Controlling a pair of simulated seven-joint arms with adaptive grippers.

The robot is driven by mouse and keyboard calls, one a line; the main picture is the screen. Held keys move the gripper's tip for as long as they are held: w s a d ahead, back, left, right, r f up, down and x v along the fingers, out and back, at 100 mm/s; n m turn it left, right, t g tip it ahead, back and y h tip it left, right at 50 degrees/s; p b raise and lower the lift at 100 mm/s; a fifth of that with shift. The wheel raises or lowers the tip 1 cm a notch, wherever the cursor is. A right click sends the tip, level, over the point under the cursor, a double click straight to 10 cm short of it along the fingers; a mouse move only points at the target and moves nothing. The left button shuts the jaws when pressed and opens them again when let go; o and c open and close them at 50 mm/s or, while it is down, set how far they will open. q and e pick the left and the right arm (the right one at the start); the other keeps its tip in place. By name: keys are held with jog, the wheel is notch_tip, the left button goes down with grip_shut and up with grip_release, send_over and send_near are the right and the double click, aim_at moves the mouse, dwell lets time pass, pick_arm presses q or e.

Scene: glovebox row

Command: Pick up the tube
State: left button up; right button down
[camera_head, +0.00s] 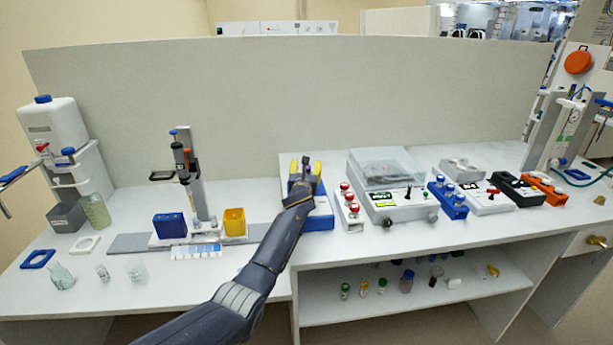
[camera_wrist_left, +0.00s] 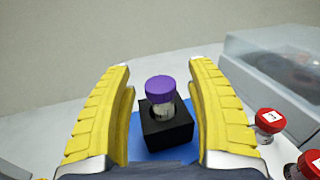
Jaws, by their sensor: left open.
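The tube (camera_wrist_left: 162,96) has a purple cap and stands upright in a small black block (camera_wrist_left: 166,128) on a blue surface. My left gripper (camera_wrist_left: 162,100) is open, with a yellow finger on each side of the tube and a visible gap to both. In the head view my left gripper (camera_head: 305,170) is over the blue base (camera_head: 318,217) on the bench. My own gripper and arm hide the tube there. My right gripper is not in view.
A rack with red-capped vials (camera_head: 350,207) and a grey machine with a clear lid (camera_head: 388,170) stand just right of my gripper. A pipette stand (camera_head: 196,190) with blue and yellow boxes is to the left. A tall panel (camera_head: 290,110) closes the back.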

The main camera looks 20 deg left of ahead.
pick_arm(q)
jog(key=shift+c, duration=0.2)
grip_shut()
dwell(0.4)
